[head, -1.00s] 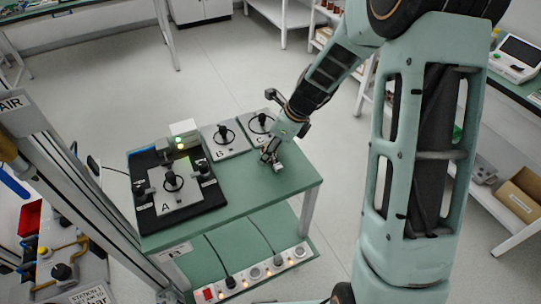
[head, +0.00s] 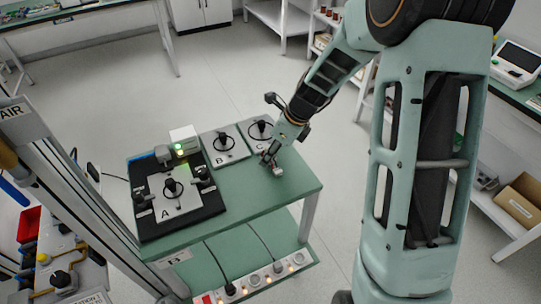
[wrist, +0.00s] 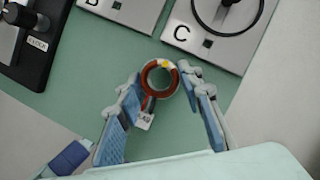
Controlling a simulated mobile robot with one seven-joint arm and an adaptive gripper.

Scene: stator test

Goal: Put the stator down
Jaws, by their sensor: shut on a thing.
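The stator (wrist: 172,91) is a copper-red ring with white and yellow marks, dark wires and a small white connector (wrist: 145,121). In the wrist view it lies between the tips of my gripper (wrist: 159,82), whose blue-padded fingers are shut on it from both sides. In the head view my gripper (head: 270,162) points down over the bare right part of the green table (head: 275,196), in front of plate C. The stator is too small to make out clearly there. I cannot tell whether it touches the table top.
Plate B (head: 226,157) and plate C (head: 251,140) stand along the table's back edge. A black base (head: 205,208) with plate A (head: 180,205) and clamps fills the left side. A white box with a green light (head: 184,138) is behind it. The table's front right is clear.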

